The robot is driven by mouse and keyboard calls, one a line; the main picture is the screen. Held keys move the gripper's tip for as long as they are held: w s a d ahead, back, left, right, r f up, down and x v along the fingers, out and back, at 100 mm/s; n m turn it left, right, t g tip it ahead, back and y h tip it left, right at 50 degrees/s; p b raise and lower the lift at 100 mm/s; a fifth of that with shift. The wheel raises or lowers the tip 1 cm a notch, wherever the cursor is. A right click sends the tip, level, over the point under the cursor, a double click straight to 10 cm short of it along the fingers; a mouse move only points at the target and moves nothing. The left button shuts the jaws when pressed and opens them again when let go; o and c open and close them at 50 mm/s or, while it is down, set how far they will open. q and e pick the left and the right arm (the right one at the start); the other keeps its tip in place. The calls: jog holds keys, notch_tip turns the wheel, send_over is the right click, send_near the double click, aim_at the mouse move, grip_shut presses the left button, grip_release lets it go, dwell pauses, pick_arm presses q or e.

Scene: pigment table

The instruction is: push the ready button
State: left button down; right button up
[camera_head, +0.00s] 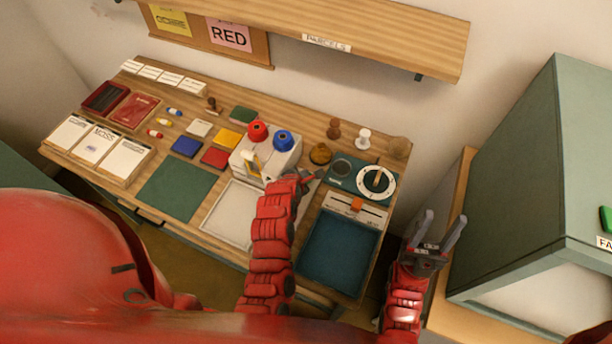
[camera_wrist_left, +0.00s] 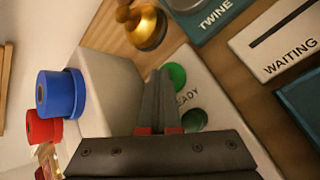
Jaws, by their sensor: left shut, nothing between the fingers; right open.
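In the left wrist view, a light panel (camera_wrist_left: 212,88) carries a partly covered label ending in "EADY". A bright green round button (camera_wrist_left: 176,75) sits on it, with a darker green round piece (camera_wrist_left: 194,120) nearby. My left gripper (camera_wrist_left: 160,74) is shut and empty, its tips beside the bright green button. I cannot tell whether they touch it. In the head view, my left gripper (camera_head: 316,176) is over the table, right of the white box, and I cannot make out the button there. My right gripper (camera_head: 439,224) is open and empty, off the table's right side.
A white box (camera_head: 262,160) with a red knob (camera_head: 257,132) and blue knob (camera_head: 283,141) stands close by my left gripper. A brass bell-like piece (camera_head: 320,153) and a dial panel (camera_head: 376,181) lie beyond. A green cabinet (camera_head: 530,170) stands at right.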

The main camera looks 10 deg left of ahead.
pick_arm(q)
jog(key=shift+r, duration=0.1)
jog(key=shift+r+p, duration=0.4)
jog(key=shift+r, duration=0.3)
jog(key=shift+r, duration=0.15)
notch_tip(320, 180, up, 6)
jog(key=p, duration=0.3)
dwell(0.5)
